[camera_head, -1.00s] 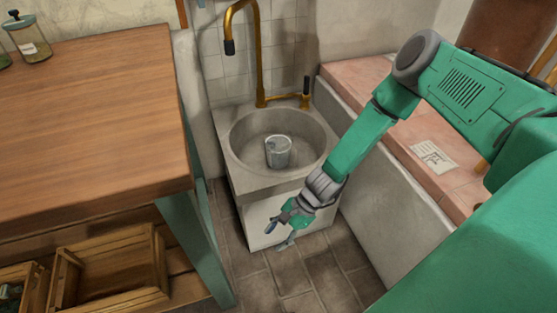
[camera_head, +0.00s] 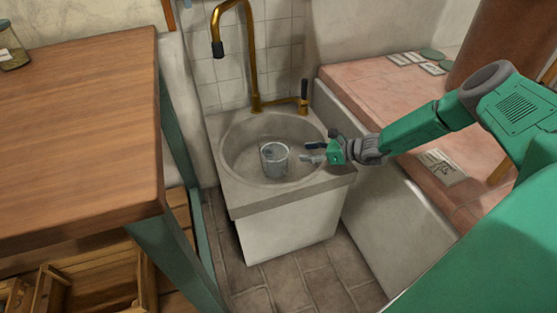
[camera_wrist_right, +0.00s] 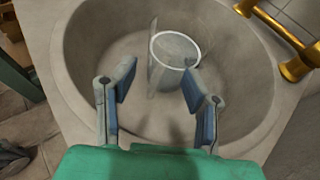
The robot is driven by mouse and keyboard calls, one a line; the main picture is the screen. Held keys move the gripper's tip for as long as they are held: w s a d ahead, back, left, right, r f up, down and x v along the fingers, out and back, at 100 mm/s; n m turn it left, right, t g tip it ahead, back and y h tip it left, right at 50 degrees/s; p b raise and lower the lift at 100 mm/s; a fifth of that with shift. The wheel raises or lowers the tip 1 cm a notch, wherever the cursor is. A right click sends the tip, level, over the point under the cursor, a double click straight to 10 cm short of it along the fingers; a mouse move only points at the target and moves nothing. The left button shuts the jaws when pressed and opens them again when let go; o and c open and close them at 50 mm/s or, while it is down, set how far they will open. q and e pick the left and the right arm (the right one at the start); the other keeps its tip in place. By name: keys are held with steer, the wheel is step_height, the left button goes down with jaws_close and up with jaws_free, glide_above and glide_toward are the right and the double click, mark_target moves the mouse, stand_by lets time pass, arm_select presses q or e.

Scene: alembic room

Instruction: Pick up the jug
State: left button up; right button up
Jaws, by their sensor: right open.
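The jug (camera_head: 275,160) is a small grey, see-through-looking vessel standing in the round stone sink basin (camera_head: 232,140). My right gripper (camera_head: 310,152) is open and empty over the right side of the basin, its fingers pointing left toward the jug. In the right wrist view the jug (camera_wrist_right: 174,52) stands upright beyond the open fingertips of the gripper (camera_wrist_right: 160,75), apart from them. A clear part at its left side is hard to make out. My left gripper is not in view.
A brass tap (camera_head: 253,60) rises behind the basin, with a side lever (camera_head: 304,97) at its right. A wooden table (camera_head: 80,130) stands on the left and a pink tiled ledge (camera_head: 400,105) on the right. Crates (camera_head: 90,285) sit under the table.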

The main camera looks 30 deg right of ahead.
mark_target(278, 155)
steer(key=w+a, duration=0.1)
steer(key=w+a+f+b, duration=0.1)
steer(key=w+a, duration=0.2)
steer(key=a, duration=0.1)
steer(key=shift+w+f+b, duration=0.3)
steer(key=shift+f+b, duration=0.05)
steer(key=shift+b, duration=0.05)
steer(key=shift+w+d+f, duration=0.1)
steer(key=shift+w+f, duration=0.2)
steer(key=shift+w, duration=0.05)
steer(key=b+x, duration=0.1)
steer(key=x, duration=0.1)
steer(key=b+x, duration=0.1)
steer(key=x, duration=0.1)
steer(key=shift+f, duration=0.3)
steer(key=shift+w+a, duration=0.25)
steer(key=shift+a, duration=0.1)
steer(key=shift+a+r, duration=0.1)
steer(key=shift+r, duration=0.05)
steer(key=shift+w+d, duration=0.1)
steer(key=shift+d, duration=0.1)
jaws_close()
steer(key=shift+d, duration=0.25)
steer(key=shift+r, duration=0.1)
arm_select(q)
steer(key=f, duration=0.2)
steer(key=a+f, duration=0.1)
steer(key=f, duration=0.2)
arm_select(e)
steer(key=shift+a, duration=0.2)
